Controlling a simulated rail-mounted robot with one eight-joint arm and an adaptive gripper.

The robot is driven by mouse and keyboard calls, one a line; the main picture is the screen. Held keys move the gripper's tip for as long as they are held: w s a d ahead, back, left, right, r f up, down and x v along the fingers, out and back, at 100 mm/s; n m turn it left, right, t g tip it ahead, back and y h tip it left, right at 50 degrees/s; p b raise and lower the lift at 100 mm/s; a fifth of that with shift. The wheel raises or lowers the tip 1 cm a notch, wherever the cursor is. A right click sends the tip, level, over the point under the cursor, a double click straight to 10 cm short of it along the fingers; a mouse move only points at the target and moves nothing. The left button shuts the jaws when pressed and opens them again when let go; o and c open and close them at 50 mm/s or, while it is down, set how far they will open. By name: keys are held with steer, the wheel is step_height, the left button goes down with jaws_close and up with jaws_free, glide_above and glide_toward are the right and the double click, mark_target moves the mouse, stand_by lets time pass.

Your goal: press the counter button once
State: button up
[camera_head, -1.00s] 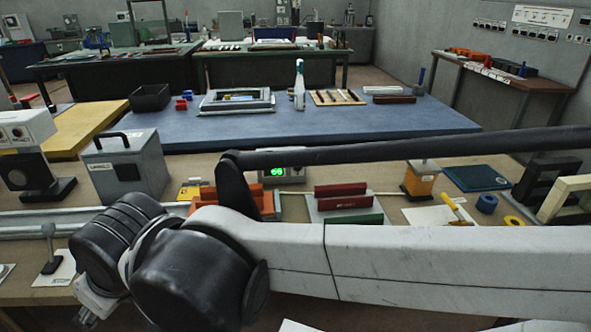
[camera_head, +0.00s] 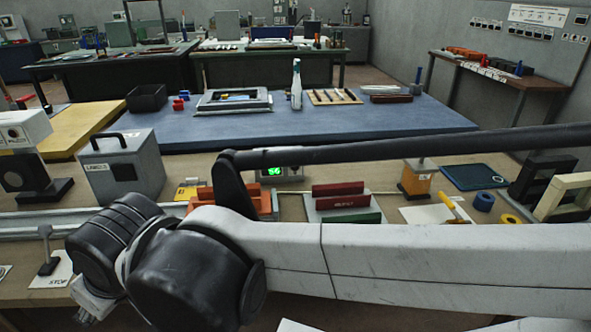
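The counter (camera_head: 282,168) is a small box with a lit green display, standing on the near bench behind my arm. Its digits look like 66. My black arm link covers part of it, and I cannot make out its button. My pale arm crosses the front of the view from the right, ending in black wrist joints at the lower left. A silver wrist part points down there, in front of the bench and well to the left of the counter. My gripper's fingers do not show.
An orange block (camera_head: 203,197) sits left of the counter, and a rack with red and green bars (camera_head: 340,191) to its right. A grey box with a handle (camera_head: 121,168) and a lever stand (camera_head: 48,252) are at left. An orange-and-grey device (camera_head: 417,180) stands at right.

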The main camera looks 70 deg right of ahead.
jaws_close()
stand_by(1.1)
